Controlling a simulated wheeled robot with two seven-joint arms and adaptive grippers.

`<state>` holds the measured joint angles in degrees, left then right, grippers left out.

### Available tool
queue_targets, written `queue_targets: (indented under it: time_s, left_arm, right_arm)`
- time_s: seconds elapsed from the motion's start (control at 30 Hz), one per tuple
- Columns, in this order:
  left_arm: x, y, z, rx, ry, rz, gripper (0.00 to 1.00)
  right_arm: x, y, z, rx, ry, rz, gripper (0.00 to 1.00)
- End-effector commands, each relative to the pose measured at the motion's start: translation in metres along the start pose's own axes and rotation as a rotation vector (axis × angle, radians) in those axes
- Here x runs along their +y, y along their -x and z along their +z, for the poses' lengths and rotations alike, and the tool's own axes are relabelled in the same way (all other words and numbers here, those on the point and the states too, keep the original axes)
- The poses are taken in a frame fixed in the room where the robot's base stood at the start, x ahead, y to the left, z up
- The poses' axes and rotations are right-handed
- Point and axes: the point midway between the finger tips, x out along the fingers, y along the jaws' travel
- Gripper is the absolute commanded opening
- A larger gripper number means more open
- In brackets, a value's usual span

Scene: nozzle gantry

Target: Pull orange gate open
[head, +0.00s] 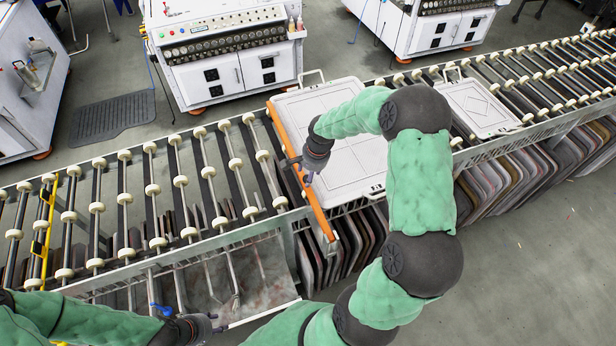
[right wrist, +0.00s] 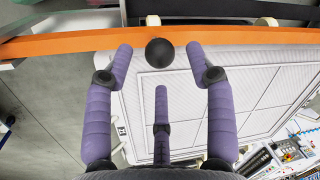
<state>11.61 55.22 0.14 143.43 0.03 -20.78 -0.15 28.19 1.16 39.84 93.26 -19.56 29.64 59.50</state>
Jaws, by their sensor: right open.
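The orange gate (head: 318,208) is a long narrow bar standing across the roller conveyor, along the left edge of a white panel (head: 345,165). In the right wrist view the gate (right wrist: 260,37) crosses the top, with a round black knob (right wrist: 160,52) on it. My right gripper (head: 297,168) is at the gate's middle. In its wrist view the purple fingers are spread (right wrist: 160,62), one on each side of the knob, with visible gaps. My left gripper (head: 222,322) is low at the left, by the conveyor's front side; its fingers are too small to read.
The roller conveyor (head: 150,190) runs across the view, with a yellow bar (head: 46,225) at its left. A smaller white panel (head: 478,107) lies further right. Several dark panels (head: 495,185) are stored underneath. White machines (head: 225,55) stand behind.

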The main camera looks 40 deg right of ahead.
Motion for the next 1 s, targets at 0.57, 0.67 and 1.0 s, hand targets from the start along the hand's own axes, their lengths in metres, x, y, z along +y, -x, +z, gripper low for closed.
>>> queue_targets:
  time_s: [0.57, 0.67, 1.0]
  left_arm:
    - [0.0, -0.001, 0.0, 0.0, 0.0, 0.0, 0.4]
    - [0.0, -0.001, 0.0, 0.0, 0.0, 0.0, 0.4]
    - [-0.001, -0.001, 0.0, 0.0, 0.0, 0.0, 0.4]
  right_arm:
    - [0.0, -0.029, 0.0, 0.001, 0.0, -0.001, 0.56]
    - [0.0, -0.029, 0.0, 0.0, 0.0, -0.001, 0.36]
    - [-0.001, -0.029, -0.001, 0.002, 0.001, -0.003, 0.0]
